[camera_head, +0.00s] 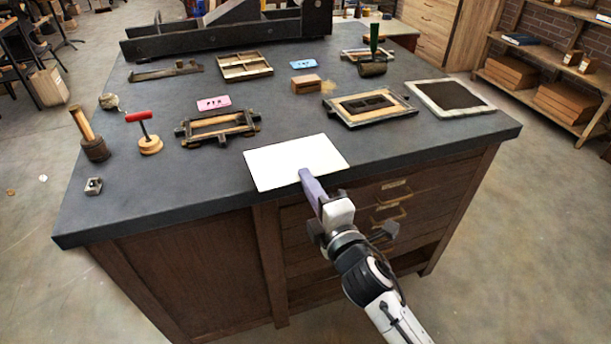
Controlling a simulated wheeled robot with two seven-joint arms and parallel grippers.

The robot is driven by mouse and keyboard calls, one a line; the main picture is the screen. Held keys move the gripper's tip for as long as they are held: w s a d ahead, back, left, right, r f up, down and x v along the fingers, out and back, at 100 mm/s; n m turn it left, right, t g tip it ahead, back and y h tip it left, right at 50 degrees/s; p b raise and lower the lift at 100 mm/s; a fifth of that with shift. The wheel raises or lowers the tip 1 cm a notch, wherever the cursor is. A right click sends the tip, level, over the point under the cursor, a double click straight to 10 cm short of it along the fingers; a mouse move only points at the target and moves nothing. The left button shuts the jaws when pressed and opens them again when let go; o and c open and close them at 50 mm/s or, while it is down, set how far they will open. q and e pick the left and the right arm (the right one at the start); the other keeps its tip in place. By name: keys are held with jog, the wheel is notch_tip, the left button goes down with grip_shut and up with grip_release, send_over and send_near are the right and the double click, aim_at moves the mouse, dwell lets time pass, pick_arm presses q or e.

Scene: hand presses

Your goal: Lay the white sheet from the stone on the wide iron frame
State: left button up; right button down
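The white sheet (290,158) appears flat on the dark stone top (180,190), close to its front edge. My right gripper (304,173) comes in from the front, and its purple fingertips overlap the sheet's near edge. The fingers line up in this view, so I cannot tell whether they are open or shut on the sheet. A dark frame with a wide opening (184,133) lies behind and left of the sheet; it looks like the wide iron frame. My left gripper is not in view.
Right of the dark frame lie a wooden block (305,84) and a wood-lined dark frame (343,117). A white-edged dark panel (448,97) lies farther right. The stone's front left is mostly clear.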

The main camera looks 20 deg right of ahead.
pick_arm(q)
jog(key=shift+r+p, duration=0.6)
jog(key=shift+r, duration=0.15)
pick_arm(e)
jog(key=shift+s+d+r, duration=0.1)
jog(key=shift+s+r, duration=0.25)
jog(key=shift+s, duration=0.45)
jog(key=shift+s+d+r, duration=0.1)
jog(key=shift+s+r, duration=0.25)
jog(key=shift+s, duration=0.5)
jog(key=shift+s+r, duration=0.35)
jog(key=shift+s, duration=0.45)
